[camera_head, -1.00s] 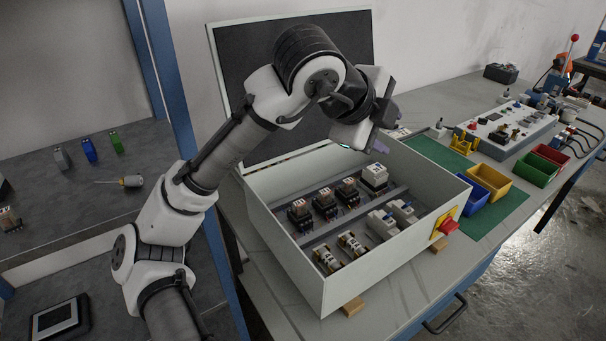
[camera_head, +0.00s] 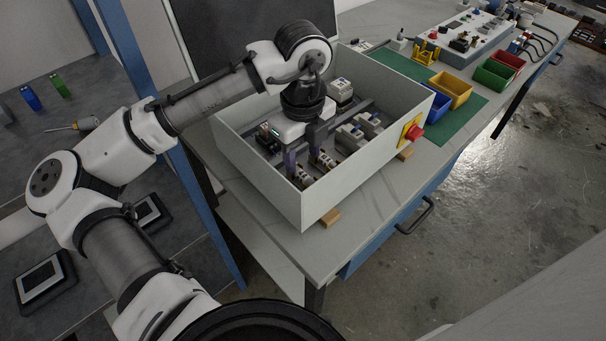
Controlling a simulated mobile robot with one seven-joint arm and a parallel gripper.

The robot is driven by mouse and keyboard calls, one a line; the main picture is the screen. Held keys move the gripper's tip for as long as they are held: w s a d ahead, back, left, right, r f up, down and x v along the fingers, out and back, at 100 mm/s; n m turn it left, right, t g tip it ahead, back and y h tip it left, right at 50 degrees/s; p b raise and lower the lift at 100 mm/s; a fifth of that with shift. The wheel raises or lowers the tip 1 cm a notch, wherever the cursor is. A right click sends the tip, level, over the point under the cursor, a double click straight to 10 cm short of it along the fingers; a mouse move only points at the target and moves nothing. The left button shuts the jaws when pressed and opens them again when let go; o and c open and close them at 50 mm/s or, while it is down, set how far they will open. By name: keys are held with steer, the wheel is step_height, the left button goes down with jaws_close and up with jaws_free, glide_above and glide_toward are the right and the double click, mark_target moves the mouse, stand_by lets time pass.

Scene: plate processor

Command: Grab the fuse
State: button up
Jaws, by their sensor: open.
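The open grey enclosure (camera_head: 270,182) stands on the workbench. Two small pale parts sit side by side near its front left wall, a nearer one (camera_head: 304,179) and a farther one (camera_head: 328,162). They look like fuses in holders, but they are too small to be sure. My gripper (camera_head: 303,164) is inside the enclosure, pointing down, with its fingers apart just above and beside these parts. I cannot tell whether a fingertip touches either one. My gripper and wrist hide most of the dark relays behind them.
White modules (camera_head: 350,137) and a larger white-topped device (camera_head: 340,90) stand in the enclosure. A red knob (camera_head: 416,132) sticks out of its right wall. The enclosure walls surround my gripper closely.

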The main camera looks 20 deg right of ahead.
mark_target(303, 174)
step_height(303, 174, down, 5)
steer(key=shift+s+p, duration=0.1)
steer(key=shift+p, duration=0.35)
steer(key=shift+c, duration=0.3)
jaws_close()
